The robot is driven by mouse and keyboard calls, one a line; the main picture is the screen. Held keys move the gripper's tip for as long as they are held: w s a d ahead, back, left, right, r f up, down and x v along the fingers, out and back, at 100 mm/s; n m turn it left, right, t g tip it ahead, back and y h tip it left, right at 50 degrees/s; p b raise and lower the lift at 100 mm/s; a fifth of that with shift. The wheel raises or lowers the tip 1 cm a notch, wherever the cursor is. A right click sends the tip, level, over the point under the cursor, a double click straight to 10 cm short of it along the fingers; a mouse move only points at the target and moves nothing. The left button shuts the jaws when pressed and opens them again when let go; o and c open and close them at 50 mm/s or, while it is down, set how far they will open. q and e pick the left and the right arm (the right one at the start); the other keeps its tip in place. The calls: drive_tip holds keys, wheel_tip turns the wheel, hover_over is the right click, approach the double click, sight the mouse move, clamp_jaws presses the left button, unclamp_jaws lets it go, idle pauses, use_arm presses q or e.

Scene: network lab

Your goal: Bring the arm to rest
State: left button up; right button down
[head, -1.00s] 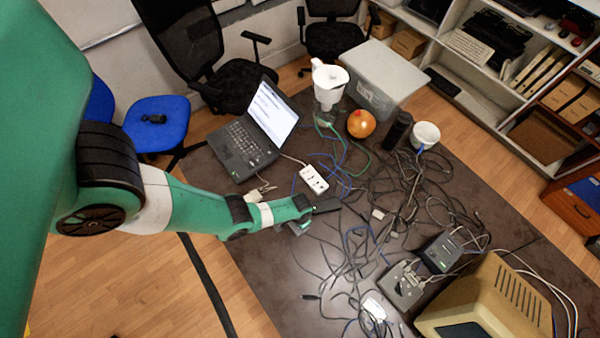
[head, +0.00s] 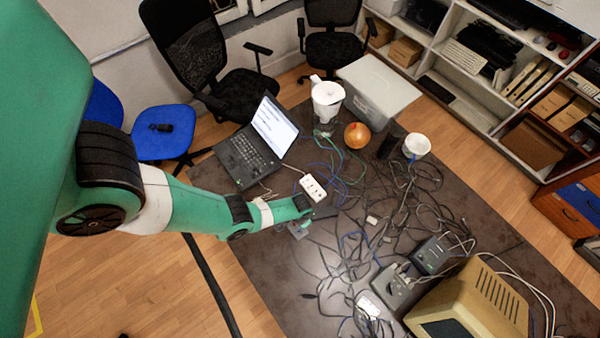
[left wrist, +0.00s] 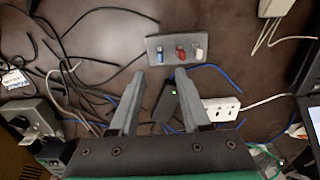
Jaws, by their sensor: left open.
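My left arm comes in from the left in the head view. Its gripper (head: 310,223) is over the dark table (head: 268,272), near the white power strip (head: 313,187) and the tangle of cables. In the left wrist view the two fingers (left wrist: 160,75) stand apart with nothing held between them. Beyond the fingertips is a grey plate (left wrist: 150,57) bearing a blue, a red and a whitish connector. A dark device with a green light (left wrist: 165,100) shows in the gap between the fingers, below them. My right gripper is not in view.
An open laptop (head: 245,158), a white-topped pitcher (head: 327,98), an orange round object (head: 357,135) and a white cup (head: 416,146) stand toward the back. A beige monitor (head: 478,305) and grey boxes (head: 396,285) are at the front right. Loose cables (head: 345,240) cover the middle.

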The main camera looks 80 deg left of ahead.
use_arm(q)
wheel_tip(320, 180, up, 2)
drive_tip(key=shift+r+p, duration=0.2)
drive_tip(key=shift+p, duration=0.35)
